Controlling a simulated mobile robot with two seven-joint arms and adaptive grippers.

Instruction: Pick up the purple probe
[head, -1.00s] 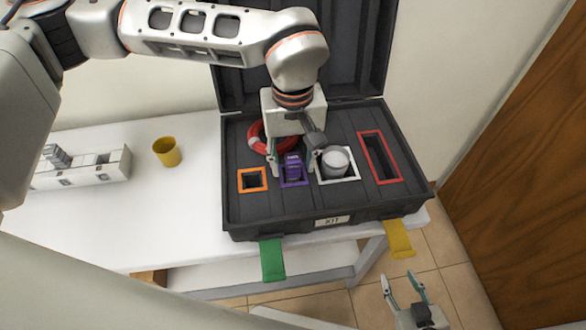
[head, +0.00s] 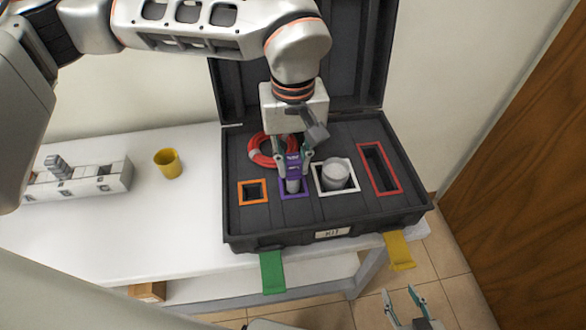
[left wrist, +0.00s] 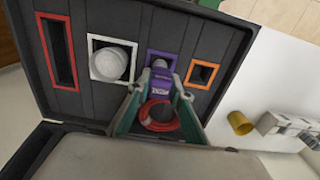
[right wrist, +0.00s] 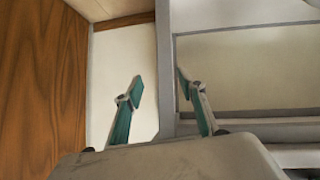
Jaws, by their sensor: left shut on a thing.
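The purple probe (head: 292,165) is in the black kit case, above the purple-framed slot (head: 294,194). Its light grey lower end points down at the slot; I cannot tell whether the end is still inside it. My left gripper (head: 293,162) is shut on the probe's purple upper part. In the left wrist view the purple probe (left wrist: 161,79) sits between the two fingertips, with the purple frame around its end. My right gripper (head: 404,297) is low at the bottom right, away from the case. In the right wrist view its fingers (right wrist: 160,95) are apart with nothing between them.
The case (head: 330,215) also has an orange-framed slot (head: 252,192), a white-framed slot with a white-lidded jar (head: 335,174), a red-framed slot (head: 379,168) and a red coil (head: 262,150). A yellow cup (head: 167,163) and a grey-white rack (head: 80,185) stand left on the white table.

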